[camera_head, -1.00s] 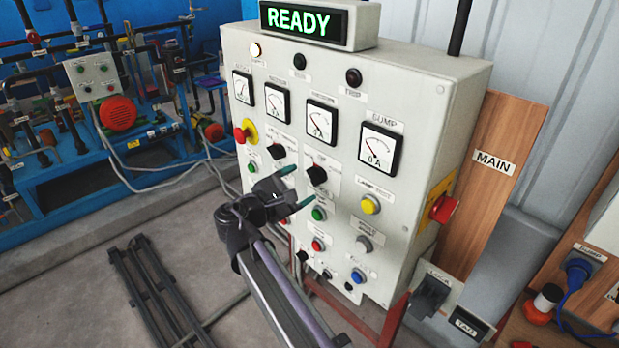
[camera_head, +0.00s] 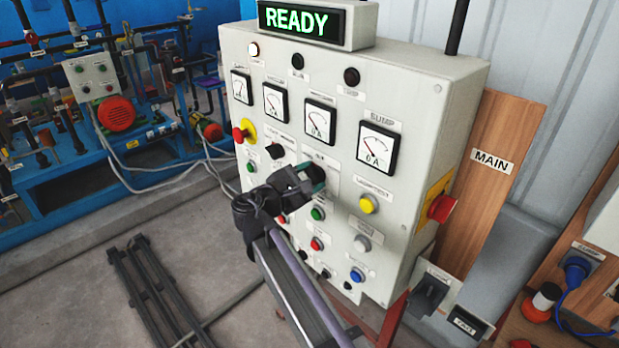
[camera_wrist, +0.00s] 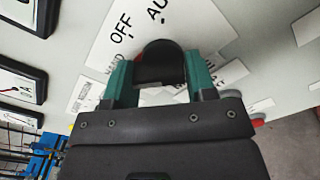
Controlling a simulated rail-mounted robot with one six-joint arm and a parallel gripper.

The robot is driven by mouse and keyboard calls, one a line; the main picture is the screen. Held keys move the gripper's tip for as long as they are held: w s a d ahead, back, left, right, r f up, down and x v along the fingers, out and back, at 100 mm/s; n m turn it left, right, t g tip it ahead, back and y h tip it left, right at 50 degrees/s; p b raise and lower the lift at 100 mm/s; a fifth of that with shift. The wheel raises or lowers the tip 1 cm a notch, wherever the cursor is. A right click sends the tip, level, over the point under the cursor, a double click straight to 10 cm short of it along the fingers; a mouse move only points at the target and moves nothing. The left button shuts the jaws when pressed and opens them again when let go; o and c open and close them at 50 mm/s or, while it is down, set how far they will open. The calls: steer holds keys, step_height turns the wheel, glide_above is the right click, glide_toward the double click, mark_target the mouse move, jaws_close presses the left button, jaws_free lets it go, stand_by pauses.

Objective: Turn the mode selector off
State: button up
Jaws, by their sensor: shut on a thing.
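The mode selector is a black knob (camera_wrist: 160,62) on the grey control panel (camera_head: 415,90), on a white plate marked HAND, OFF and AUTO (camera_wrist: 165,30). My gripper (camera_wrist: 160,76) has its two green-tipped fingers on either side of the knob and is shut on it. In the head view my gripper (camera_head: 312,180) reaches the panel below the third meter and covers most of the knob. I cannot tell which mark the knob points at.
A second black selector (camera_head: 277,151) sits to the left. A red emergency button (camera_head: 240,134) is further left. A yellow button (camera_head: 369,204) and green button (camera_head: 318,213) are close to my gripper. A red rotary switch (camera_head: 441,208) is on the panel's side. The sign reads READY (camera_head: 297,22).

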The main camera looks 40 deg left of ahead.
steer(key=shift+r+m, duration=0.1)
steer(key=shift+m, duration=0.3)
steer(key=m, duration=0.3)
steer(key=shift+m, duration=0.4)
steer(key=m, duration=0.5)
steer(key=shift+r, duration=0.1)
steer(key=o, duration=0.9)
steer(key=s+a, duration=0.1)
steer(key=s, duration=0.9)
steer(key=shift+s+a, duration=0.35)
steer(key=shift+a, duration=0.05)
